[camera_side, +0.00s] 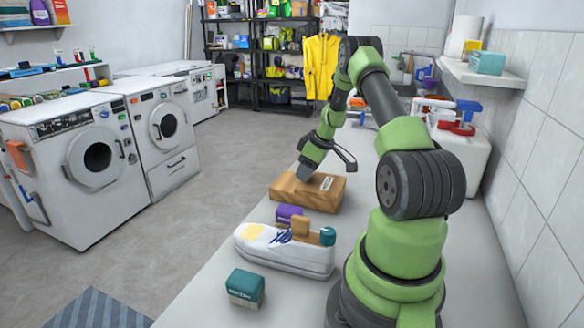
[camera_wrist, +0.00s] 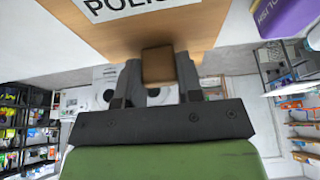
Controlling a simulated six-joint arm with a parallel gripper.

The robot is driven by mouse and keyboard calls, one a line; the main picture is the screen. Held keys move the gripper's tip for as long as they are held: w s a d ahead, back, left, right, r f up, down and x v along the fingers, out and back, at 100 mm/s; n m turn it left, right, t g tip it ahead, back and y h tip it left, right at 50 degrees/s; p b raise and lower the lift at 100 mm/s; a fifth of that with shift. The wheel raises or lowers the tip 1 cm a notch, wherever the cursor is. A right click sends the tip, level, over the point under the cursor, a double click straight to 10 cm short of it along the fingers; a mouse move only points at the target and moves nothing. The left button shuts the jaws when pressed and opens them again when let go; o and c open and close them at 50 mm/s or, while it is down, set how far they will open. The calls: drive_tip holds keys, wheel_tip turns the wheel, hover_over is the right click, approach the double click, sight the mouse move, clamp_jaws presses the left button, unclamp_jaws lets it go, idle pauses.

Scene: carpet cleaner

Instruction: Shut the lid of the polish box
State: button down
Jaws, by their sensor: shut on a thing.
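The polish box (camera_side: 312,195) is a low brown wooden box on the light worktop, in front of my arm in the side view. Its upper face carries a white label (camera_side: 327,184). In the wrist view the wooden lid (camera_wrist: 135,32) fills the top middle, with part of the label reading "POLIS". My gripper (camera_side: 305,174) reaches down to the box's far left part. In the wrist view its fingers (camera_wrist: 158,66) are shut on a small brown lid tab (camera_wrist: 157,64). I cannot tell whether the lid lies fully flat, as the gripper hides part of that edge.
A white container (camera_side: 460,160) stands by the right wall. The worktop's left edge drops to the floor close to the box.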

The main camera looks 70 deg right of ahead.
sight(320, 182)
drive_tip(key=c, duration=0.8)
unclamp_jaws()
drive_tip(key=shift+s, duration=0.1)
drive_tip(key=shift+o, duration=0.2)
drive_tip(key=v, duration=1)
drive_tip(key=w+a+r+m, duration=0.1)
drive_tip(key=w+a+r, duration=0.2)
drive_tip(key=a+r, duration=0.45)
drive_tip(key=w+a+r, duration=0.3)
drive_tip(key=a+r, duration=0.2)
drive_tip(key=a, duration=0.6)
drive_tip(key=s+a+r+m+t+y, duration=0.1)
drive_tip(key=s+a, duration=0.5)
drive_tip(key=a, duration=0.2)
drive_tip(key=s+a+r+m+t+y, duration=0.1)
drive_tip(key=s+a+r+m, duration=0.1)
drive_tip(key=s+a, duration=0.4)
drive_tip(key=a, duration=0.2)
drive_tip(key=shift+a+r+t, duration=0.15)
drive_tip(key=shift+a+t, duration=0.2)
drive_tip(key=shift+t, duration=0.05)
